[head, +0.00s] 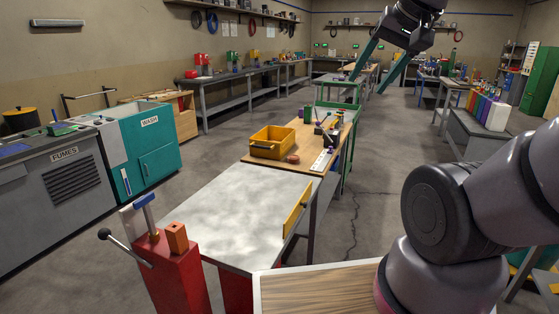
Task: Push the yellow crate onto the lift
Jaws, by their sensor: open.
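The yellow crate (272,142) stands upright at the near-left end of a wooden-topped bench (310,152). The lift appears to be the grey-topped platform (240,215) directly in front of that bench, with a red base below. Its top is bare, and a yellow strip (297,208) stands along its right edge. I cannot tell whether there is a gap between platform and bench. My gripper (366,86) is raised at the top, right of the crate and apart from it. Its two long teal fingers are spread with nothing between them.
A red post (176,270) with a black-knobbed lever and an orange block stands at the platform's near-left corner. On the bench, a reddish round item (293,159), a white strip (321,160) and small tools lie right of the crate. Open floor lies left, before the teal wash unit (152,148).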

